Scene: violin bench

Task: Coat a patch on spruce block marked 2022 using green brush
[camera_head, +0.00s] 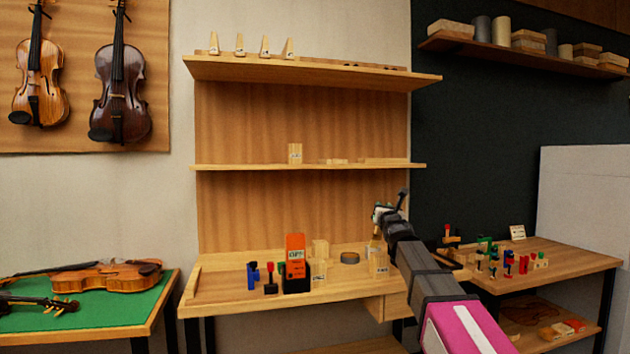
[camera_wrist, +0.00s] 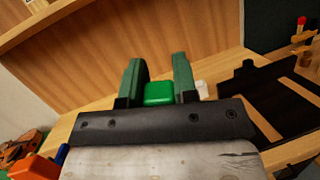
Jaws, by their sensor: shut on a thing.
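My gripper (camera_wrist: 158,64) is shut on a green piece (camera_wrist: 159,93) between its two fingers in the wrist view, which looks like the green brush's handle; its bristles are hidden. In the head view my gripper (camera_head: 381,214) is above the right part of the bench, in front of the back panel. Pale wood blocks stand on the bench: one right of the orange box (camera_head: 319,272), one behind it (camera_head: 321,248), and one below my gripper (camera_head: 378,263). Their dark marks are too small to read, so I cannot tell which is 2022.
The orange box (camera_head: 296,262) stands mid-bench, with blue (camera_head: 253,276) and red-topped (camera_head: 270,279) items to its left. A dark round item (camera_head: 350,258) lies between blocks. A shelf (camera_head: 310,166) overhangs behind. A side table (camera_head: 590,262) with several small coloured tools is at right.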

